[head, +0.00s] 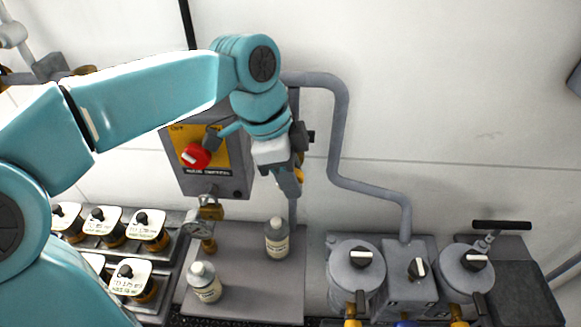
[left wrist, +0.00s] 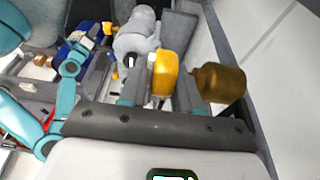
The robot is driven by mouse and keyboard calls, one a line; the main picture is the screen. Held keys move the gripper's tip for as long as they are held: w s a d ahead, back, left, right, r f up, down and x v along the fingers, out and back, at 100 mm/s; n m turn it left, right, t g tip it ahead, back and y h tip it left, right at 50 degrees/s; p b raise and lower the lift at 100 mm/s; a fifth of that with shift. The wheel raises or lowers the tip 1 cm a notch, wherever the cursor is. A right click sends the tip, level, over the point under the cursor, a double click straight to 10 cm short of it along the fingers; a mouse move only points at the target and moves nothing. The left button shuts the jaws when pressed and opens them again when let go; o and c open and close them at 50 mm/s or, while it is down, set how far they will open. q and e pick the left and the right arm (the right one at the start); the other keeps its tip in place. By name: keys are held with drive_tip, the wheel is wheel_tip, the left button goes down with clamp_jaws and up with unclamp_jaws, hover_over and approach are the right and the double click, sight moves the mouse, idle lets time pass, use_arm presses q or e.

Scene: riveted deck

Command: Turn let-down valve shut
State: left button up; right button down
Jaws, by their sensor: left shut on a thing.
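My left gripper (head: 290,182) is at the wall, right of the grey control box, with its fingers pointing down. It is shut on a yellow valve handle (left wrist: 163,73), which sits between the two fingers in the left wrist view. A brass valve body (left wrist: 219,83) lies right beside the handle there. In the head view only a bit of the yellow handle (head: 300,173) shows behind the fingers, and the rest is hidden. I cannot read the handle's angle. My right gripper does not show clearly in either view.
The control box (head: 215,185) has a red knob (head: 195,157) on a yellow plate. Two bottles (head: 277,238) (head: 204,282) stand on a grey plate below. Grey pots with knobs (head: 357,270) stand at the right, and labelled jars (head: 150,228) at the left. A grey pipe (head: 338,130) runs along the wall.

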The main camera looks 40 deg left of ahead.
use_arm(q)
drive_tip(key=o, duration=1)
drive_tip(key=shift+r, duration=0.1)
drive_tip(key=shift+c, duration=0.2)
drive_tip(key=p+v, duration=0.1)
drive_tip(key=v, duration=1.5)
drive_tip(key=shift+p, duration=0.4)
drive_tip(key=shift+s+r, duration=0.1)
drive_tip(key=shift+s, duration=0.05)
